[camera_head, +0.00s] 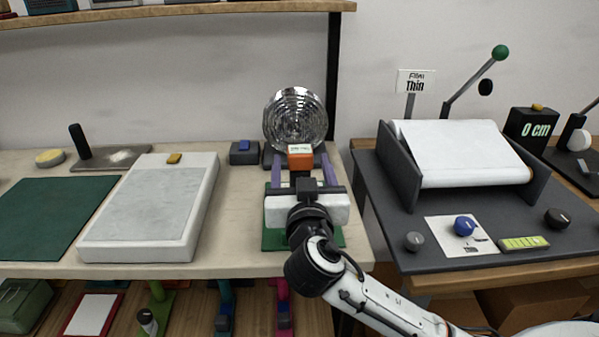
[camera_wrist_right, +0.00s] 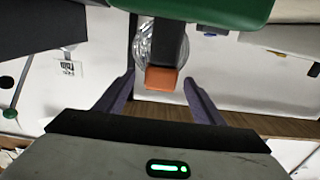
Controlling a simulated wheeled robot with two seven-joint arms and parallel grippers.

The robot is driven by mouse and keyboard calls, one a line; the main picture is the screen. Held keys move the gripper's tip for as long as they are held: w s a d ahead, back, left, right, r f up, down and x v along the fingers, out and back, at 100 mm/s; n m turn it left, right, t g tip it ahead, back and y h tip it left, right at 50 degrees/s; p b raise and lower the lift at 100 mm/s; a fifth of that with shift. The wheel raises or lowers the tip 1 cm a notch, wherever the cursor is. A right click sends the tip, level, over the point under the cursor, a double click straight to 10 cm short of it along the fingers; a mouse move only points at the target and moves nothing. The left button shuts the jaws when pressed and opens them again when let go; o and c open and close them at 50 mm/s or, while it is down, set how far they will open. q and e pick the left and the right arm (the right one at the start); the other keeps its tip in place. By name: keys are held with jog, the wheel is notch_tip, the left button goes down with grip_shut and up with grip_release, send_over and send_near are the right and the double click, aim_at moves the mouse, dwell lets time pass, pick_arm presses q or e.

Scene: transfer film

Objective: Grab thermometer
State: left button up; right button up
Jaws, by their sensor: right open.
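An orange block with a small pale label or display (camera_head: 300,158) stands on the table in front of a round shiny metal disc (camera_head: 295,118). It looks like the thermometer, but I cannot be sure. In the right wrist view its orange end (camera_wrist_right: 161,78) and dark body show. My right gripper (camera_head: 302,166) is open, with its two purple fingers apart on either side of the orange end; they show the same in the right wrist view (camera_wrist_right: 160,90). I see no contact. My left gripper is not in view.
A white slab (camera_head: 150,215) and a green mat (camera_head: 50,215) lie to the left. A dark roller machine (camera_head: 460,160) stands on the right table, across a gap. A shelf with items lies below.

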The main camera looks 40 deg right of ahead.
jog(key=shift+p+x, duration=0.3)
jog(key=shift+x, duration=1.65)
jog(key=c, duration=1.3)
